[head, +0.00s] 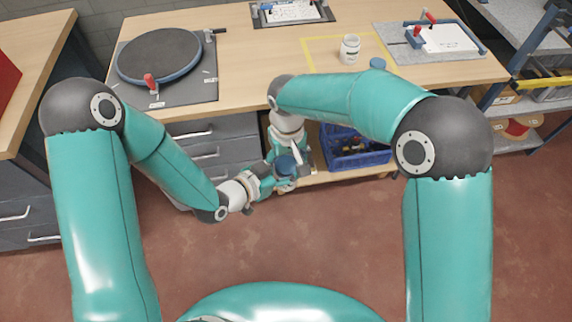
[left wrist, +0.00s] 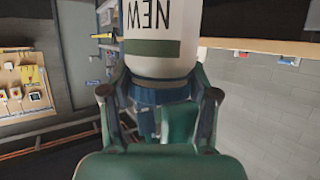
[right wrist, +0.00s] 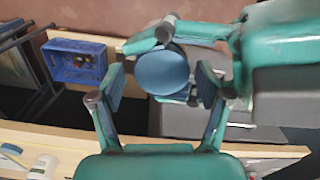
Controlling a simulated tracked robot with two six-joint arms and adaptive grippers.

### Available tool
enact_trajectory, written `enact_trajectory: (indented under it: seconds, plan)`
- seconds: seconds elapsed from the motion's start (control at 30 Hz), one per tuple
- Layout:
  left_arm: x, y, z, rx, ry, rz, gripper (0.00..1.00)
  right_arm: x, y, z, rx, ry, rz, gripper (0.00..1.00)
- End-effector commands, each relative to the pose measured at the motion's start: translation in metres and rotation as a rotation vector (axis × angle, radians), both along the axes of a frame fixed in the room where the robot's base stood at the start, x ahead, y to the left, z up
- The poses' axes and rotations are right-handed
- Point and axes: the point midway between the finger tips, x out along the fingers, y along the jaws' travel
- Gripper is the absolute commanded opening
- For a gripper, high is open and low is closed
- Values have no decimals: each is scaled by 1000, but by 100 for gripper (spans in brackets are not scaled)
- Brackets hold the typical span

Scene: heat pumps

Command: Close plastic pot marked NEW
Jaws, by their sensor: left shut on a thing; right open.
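The white pot marked NEW (left wrist: 155,25) is held by my left gripper (left wrist: 160,105); its lettering appears upside down in the left wrist view. A round blue lid (right wrist: 162,72) shows from above at the pot's top in the right wrist view; it also shows in the head view (head: 286,164). I cannot tell whether it is screwed tight. My right gripper (right wrist: 160,84) is open, its fingers on either side of the lid with gaps visible. Both grippers meet in front of the bench, below its top.
Another white pot (head: 349,48) stands on the bench inside yellow tape, with a loose blue lid (head: 377,63) beside it. A dark turntable (head: 160,54) is at the left. A blue crate (head: 358,150) sits on the low shelf behind my grippers. The floor in front is clear.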

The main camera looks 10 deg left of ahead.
Motion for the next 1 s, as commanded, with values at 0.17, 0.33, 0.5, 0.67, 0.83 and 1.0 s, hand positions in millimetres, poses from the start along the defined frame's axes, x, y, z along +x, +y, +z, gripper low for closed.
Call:
enact_trajectory:
  seconds: [0.17, 0.33, 0.5, 0.67, 0.83, 1.0]
  plan:
    - [-1, -2, 1, 0, -3, -6, 0, 1, 3, 9, 7, -5, 0, 82]
    - [-1, -2, 0, 0, 0, -7, 0, 1, 3, 31, 7, -7, 1, 82]
    - [-1, -1, 0, 0, -2, -5, 0, 0, 2, 45, 5, -4, 1, 82]
    - [0, -1, 1, 0, -3, -4, 0, 0, 2, 46, 4, -1, 1, 82]
    - [0, -1, 1, 0, -2, -3, 0, 0, 2, 46, 3, -2, 3, 78]
    - [0, -1, 1, 0, -2, -3, 0, 0, 1, 52, 3, -2, 88, 78]
